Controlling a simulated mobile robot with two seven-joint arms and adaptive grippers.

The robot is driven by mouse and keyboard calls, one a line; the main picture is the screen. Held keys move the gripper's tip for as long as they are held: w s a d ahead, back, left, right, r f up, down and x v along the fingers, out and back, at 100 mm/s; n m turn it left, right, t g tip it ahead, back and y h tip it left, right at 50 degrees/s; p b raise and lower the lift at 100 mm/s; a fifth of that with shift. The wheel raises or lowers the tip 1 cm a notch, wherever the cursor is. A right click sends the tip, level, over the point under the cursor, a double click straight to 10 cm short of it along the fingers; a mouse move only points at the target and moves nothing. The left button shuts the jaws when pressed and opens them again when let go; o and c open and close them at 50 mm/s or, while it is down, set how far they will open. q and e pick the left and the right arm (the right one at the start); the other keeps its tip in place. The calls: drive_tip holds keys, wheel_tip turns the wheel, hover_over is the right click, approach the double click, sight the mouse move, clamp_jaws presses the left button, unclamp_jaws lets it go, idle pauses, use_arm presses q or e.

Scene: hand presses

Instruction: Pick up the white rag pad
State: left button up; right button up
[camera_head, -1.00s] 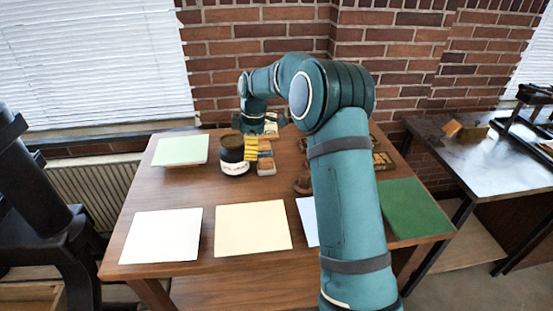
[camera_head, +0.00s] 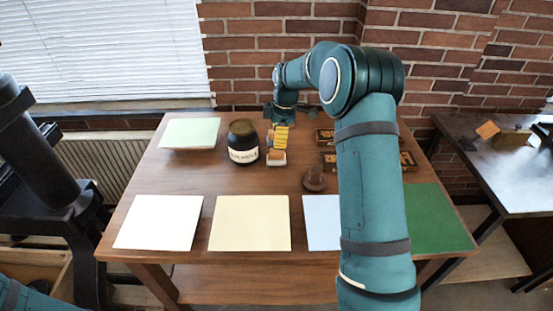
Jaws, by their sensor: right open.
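My right gripper (camera_head: 281,118) hangs over the back of the wooden table, with its fingers apart just above a small group of yellow and orange blocks (camera_head: 281,137). I see nothing held in it, though the fingers are small and partly merge with the blocks. A small block with a pale, whitish base and orange top (camera_head: 276,158) lies at the front of this group. I cannot tell for sure which piece is the white rag pad; a part of the group is hidden by the gripper. My left gripper is out of view; only a bit of my left arm shows at the bottom left.
A dark jar (camera_head: 243,142) stands just left of the blocks. A brown knob-like tool (camera_head: 315,178) and dark type trays (camera_head: 337,160) are on the right. White (camera_head: 158,222), cream (camera_head: 250,223), pale blue and green sheets line the front. A pale green stack (camera_head: 190,132) lies back left.

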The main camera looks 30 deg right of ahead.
sight(276, 153)
drive_tip(key=f, duration=0.2)
drive_tip(key=f+b, duration=0.1)
drive_tip(key=f, duration=0.4)
drive_tip(key=shift+w+a+f, duration=0.2)
drive_tip(key=shift+w+a, duration=0.1)
drive_tip(key=shift+w, duration=0.1)
drive_tip(key=shift+s, duration=0.1)
clamp_jaws()
